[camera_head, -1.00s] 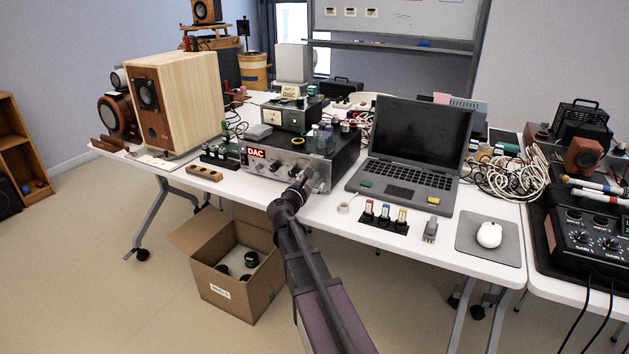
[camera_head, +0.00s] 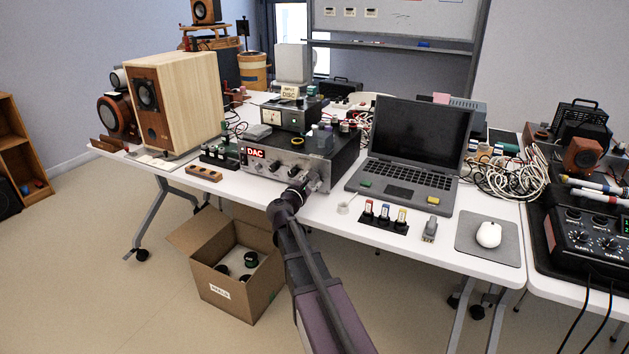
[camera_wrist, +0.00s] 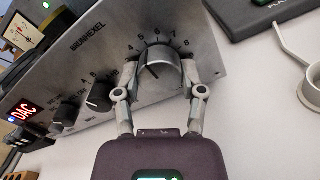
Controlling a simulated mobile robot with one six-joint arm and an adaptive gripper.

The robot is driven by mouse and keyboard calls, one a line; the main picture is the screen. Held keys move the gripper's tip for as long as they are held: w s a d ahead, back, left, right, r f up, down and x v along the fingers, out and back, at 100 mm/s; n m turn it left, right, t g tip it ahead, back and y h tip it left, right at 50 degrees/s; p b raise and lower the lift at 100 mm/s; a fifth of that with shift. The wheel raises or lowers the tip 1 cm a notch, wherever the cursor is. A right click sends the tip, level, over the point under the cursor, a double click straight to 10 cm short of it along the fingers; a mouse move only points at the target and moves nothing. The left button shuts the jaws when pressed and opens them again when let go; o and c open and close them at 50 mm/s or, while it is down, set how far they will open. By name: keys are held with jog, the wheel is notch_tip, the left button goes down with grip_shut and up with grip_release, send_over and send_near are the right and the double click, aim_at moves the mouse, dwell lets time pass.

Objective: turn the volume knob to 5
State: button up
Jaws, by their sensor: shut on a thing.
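The volume knob (camera_wrist: 160,66), a large silver dial, is on the amplifier's brushed-metal front panel in the wrist view. A printed scale curves over it, with 4 to 8 readable. A short dark mark shows on the knob's face; I cannot tell exactly which number it lines up with. My gripper (camera_wrist: 160,80) has one finger on each side of the knob and is shut on it. In the head view, my gripper (camera_head: 310,182) is at the right end of the amplifier (camera_head: 258,166) front and hides the knob.
Two smaller black knobs (camera_wrist: 99,96) (camera_wrist: 66,113) and a red DAC display (camera_wrist: 22,112) are to the left. An open laptop (camera_head: 420,140) stands right of the amplifier. A rack with colored pieces (camera_head: 383,220) is near the table edge. A cardboard box (camera_head: 235,300) stands below.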

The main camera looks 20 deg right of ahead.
jog(key=shift+w, duration=0.1)
jog(key=o, duration=1.1)
jog(key=shift+o, duration=0.2)
jog(key=shift+s+a, duration=0.5)
jog(key=shift+s, duration=0.05)
jog(key=v, duration=1)
jog(key=shift+s+a, duration=0.2)
jog(key=shift+a, duration=0.05)
